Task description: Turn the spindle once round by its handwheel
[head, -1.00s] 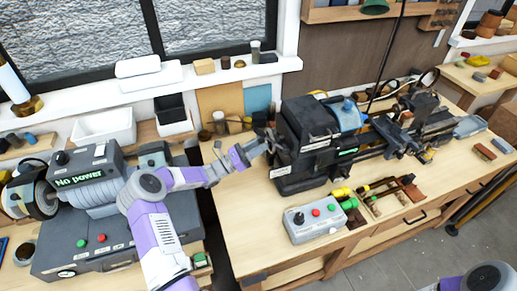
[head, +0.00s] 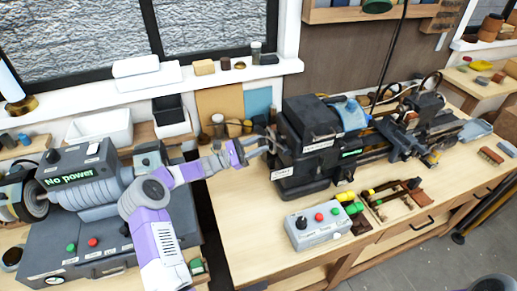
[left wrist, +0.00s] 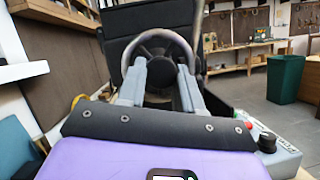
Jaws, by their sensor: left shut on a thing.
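The spindle handwheel is a grey ring with a dark hub (left wrist: 158,48) at the left end of the dark lathe headstock (head: 312,130). In the left wrist view its upper rim arches above my fingers. My left gripper (head: 263,145) reaches in from the left at the headstock's end and is shut on the handwheel. In the left wrist view the two grey fingers (left wrist: 162,80) stand either side of the hub, and they hide the lower rim. My right gripper is not in view.
A grey control box (head: 318,227) with coloured buttons stands in front of the lathe. A wooden tray (head: 395,200) of small parts lies to its right. A grey machine marked "No power" (head: 75,172) stands at left.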

